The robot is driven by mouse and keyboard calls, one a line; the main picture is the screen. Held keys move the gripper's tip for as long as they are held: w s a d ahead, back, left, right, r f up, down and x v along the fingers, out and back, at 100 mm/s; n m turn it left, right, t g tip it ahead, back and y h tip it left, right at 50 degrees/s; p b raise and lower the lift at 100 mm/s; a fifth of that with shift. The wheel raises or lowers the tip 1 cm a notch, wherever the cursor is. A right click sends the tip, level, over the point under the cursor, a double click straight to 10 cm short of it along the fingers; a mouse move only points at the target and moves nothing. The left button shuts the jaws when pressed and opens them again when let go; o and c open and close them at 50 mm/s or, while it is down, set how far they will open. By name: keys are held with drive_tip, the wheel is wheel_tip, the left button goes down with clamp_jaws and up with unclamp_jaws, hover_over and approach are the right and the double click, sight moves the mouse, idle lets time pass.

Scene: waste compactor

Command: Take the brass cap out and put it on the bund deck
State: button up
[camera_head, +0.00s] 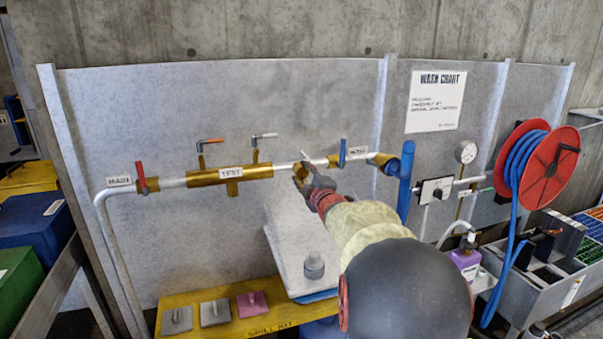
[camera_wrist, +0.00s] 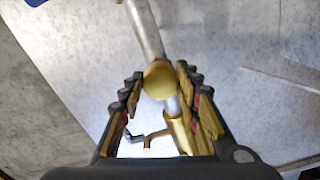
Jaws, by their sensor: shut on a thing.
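The brass cap (camera_wrist: 159,78) shows as a round yellow end between my fingers in the wrist view. My gripper (camera_head: 302,166) is at the pipe between the TEST body and the blue-handled valve; it also shows in the wrist view (camera_wrist: 160,90). It is shut on the cap. In the wrist view the pale pipe runs behind the cap, and I cannot tell whether the cap is still seated. A pale grey deck with a blue edge (camera_head: 283,252), seemingly the bund deck, lies below the pipe, partly hidden by my arm. A grey knob-like piece (camera_head: 314,266) stands on it.
The brass TEST body (camera_head: 230,173) has red and white levers above it. A red valve handle (camera_head: 141,176) is at left. A yellow shelf (camera_head: 187,301) with several small pads is below. A blue upright pipe (camera_head: 405,182) and hose reel (camera_head: 540,165) are at right.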

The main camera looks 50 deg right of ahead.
drive_tip(key=o, duration=1.4)
drive_tip(key=shift+c, duration=0.2)
drive_tip(key=shift+c, duration=0.4)
